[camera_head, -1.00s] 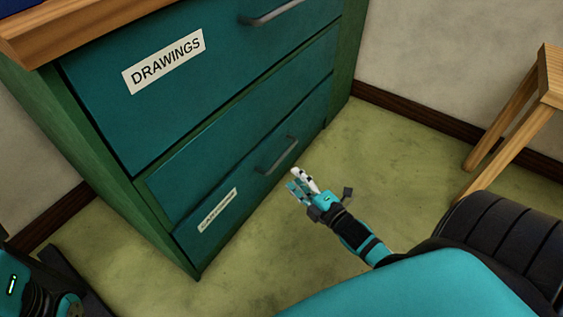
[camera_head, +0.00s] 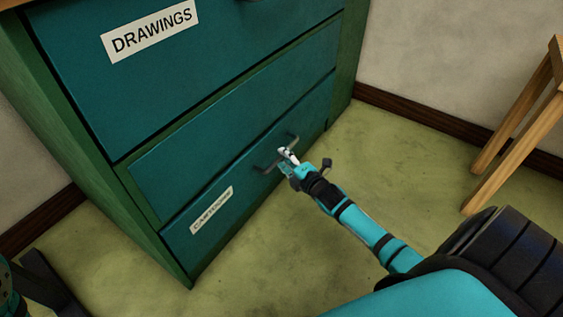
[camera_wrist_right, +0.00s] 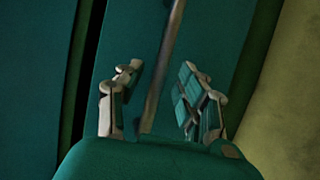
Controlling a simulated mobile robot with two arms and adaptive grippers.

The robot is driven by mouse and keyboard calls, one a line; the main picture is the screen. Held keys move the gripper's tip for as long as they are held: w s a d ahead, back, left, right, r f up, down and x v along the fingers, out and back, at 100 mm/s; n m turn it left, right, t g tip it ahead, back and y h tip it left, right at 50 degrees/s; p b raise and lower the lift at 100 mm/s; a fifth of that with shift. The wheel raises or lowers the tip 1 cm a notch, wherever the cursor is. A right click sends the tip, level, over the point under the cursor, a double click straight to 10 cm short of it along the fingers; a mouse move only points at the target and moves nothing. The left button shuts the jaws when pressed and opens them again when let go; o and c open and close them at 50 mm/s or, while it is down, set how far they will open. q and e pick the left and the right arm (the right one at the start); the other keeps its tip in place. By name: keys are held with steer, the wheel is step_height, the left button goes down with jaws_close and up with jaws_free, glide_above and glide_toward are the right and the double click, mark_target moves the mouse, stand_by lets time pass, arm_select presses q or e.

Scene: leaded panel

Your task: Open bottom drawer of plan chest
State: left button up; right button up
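The teal plan chest has a bottom drawer (camera_head: 243,192) with a "CARTOONS" label (camera_head: 211,210) and a dark bar handle (camera_head: 264,168). The drawer front looks flush with the chest. My right gripper (camera_head: 287,156) is at this handle in the head view and hides its middle part. In the right wrist view, the handle bar (camera_wrist_right: 167,62) runs between the two spread fingers of the gripper (camera_wrist_right: 158,100), with gaps on both sides. The gripper is open around the bar. My left gripper does not show.
A larger drawer (camera_head: 215,75) labelled "DRAWINGS" is above, and a plain drawer front (camera_head: 220,130) lies between. A wooden stool (camera_head: 520,130) stands at the right near the wall. The greenish floor (camera_head: 385,165) in front of the chest is clear.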

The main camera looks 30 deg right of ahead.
steer(key=shift+w+f+b, duration=0.2)
steer(key=shift+w+b, duration=0.25)
steer(key=shift+w, duration=0.85)
jaws_close()
